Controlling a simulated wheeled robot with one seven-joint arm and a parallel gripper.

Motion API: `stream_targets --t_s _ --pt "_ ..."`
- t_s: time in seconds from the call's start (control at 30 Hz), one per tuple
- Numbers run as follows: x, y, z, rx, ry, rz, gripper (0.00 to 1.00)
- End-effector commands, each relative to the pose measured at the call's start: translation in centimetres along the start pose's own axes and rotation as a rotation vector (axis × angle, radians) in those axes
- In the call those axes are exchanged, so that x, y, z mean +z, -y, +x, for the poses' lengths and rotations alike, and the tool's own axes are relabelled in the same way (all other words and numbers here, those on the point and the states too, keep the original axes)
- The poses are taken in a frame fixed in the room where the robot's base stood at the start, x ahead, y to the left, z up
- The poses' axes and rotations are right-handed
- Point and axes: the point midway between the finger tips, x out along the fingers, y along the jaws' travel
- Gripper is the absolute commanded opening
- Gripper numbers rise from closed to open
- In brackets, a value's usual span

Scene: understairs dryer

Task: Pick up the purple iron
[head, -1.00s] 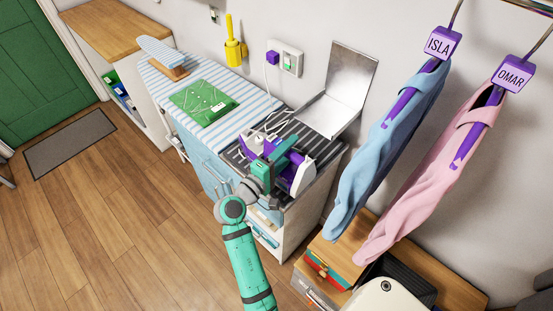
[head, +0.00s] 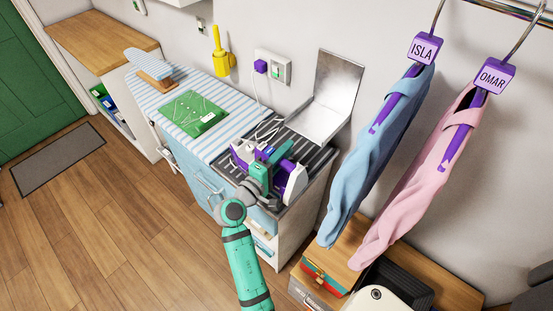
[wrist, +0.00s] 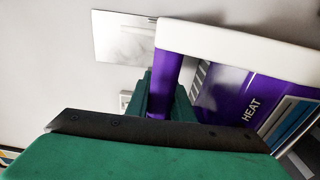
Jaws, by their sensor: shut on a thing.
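The purple and white iron (head: 293,184) is at the dark ribbed mat on the counter's right end, partly hidden behind my gripper. My gripper (head: 268,165) is shut on its handle. In the wrist view, the purple handle (wrist: 165,75) passes between the teal fingers, and the iron's purple body (wrist: 230,95) carries the word HEAT. I cannot tell whether the iron touches the mat. A white cord (head: 268,128) runs up behind it to a purple plug (head: 261,67) in the wall socket.
A striped ironing surface (head: 165,100) with a green board (head: 194,112) lies to the left. A metal plate (head: 335,95) stands behind. Blue (head: 380,150) and pink (head: 425,175) garments hang at right. A wooden bench (head: 345,255) stands below them.

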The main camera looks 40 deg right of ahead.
Motion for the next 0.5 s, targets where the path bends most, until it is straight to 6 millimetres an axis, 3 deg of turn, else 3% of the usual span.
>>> stream_targets --t_s 0.33,0.5 --pt "-0.1 -3.5 0.0 0.006 -0.001 0.008 0.00" --pt "1.4 -5.9 -1.7 0.007 -0.002 0.007 0.00"
